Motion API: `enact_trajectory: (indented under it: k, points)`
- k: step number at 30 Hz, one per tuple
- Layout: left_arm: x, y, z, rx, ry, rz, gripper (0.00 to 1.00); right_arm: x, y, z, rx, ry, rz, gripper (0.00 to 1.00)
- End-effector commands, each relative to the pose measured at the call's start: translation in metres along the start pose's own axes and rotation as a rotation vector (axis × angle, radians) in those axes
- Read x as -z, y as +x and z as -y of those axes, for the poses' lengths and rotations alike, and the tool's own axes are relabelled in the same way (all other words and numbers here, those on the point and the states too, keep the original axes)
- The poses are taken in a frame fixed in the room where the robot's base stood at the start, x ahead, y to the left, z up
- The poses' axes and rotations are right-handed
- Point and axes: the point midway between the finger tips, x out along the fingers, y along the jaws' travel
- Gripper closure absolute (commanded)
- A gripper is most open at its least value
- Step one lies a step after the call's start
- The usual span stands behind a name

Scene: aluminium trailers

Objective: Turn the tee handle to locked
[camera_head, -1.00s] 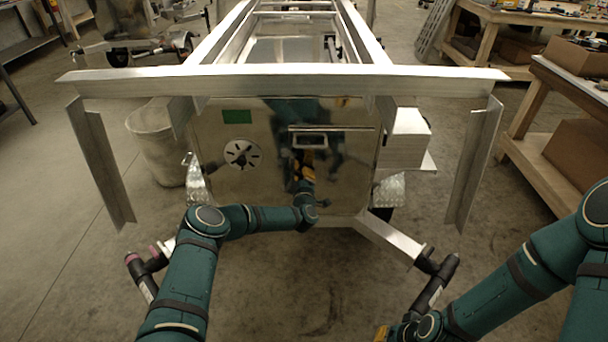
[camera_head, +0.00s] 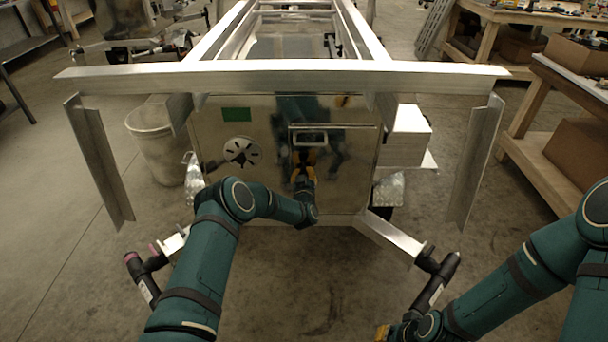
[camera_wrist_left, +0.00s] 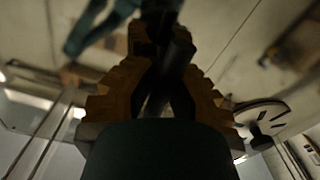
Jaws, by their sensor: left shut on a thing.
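My left gripper (camera_head: 304,158) has yellow fingers and is at the polished metal door (camera_head: 352,175) of the trailer's front box, just below a rectangular recessed latch plate (camera_head: 310,138). In the left wrist view its stepped fingers (camera_wrist_left: 160,75) are closed around a dark part, taken to be the tee handle (camera_wrist_left: 160,18). Most of the handle is hidden by the fingers, and its exact angle cannot be told. My right gripper (camera_head: 382,333) shows only as a bit of yellow at the bottom edge, away from the box.
A round slotted vent (camera_head: 241,152) and a green label (camera_head: 237,115) are on the box left of the gripper. A long aluminium crossbar (camera_head: 280,78) spans above it. A grey bin (camera_head: 155,140) stands at left; workbenches (camera_head: 545,140) stand at right.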

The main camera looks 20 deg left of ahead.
Motion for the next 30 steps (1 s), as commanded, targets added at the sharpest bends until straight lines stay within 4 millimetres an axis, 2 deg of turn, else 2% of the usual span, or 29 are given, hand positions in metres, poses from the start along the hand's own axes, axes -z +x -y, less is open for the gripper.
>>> enact_trajectory:
  k: [18,19,22,30]
  points:
    - [-0.0022,-0.0009,0.0004,0.0,0.044,0.005,1.0,0.0002,0.0011,-0.0004,0.0,0.0,-0.001,1.0]
    - [-0.0023,-0.0009,0.0004,0.0,0.044,0.005,0.85,0.0002,0.0011,-0.0004,0.0,0.0,-0.001,1.0]
    - [-0.0021,-0.0008,0.0004,0.0,0.044,0.005,0.5,0.0002,0.0011,-0.0004,0.0,0.0,-0.001,1.0]
    - [-0.001,-0.0004,0.0002,0.0,0.043,0.002,0.49,0.0001,0.001,-0.0004,0.0,0.0,-0.001,1.0]
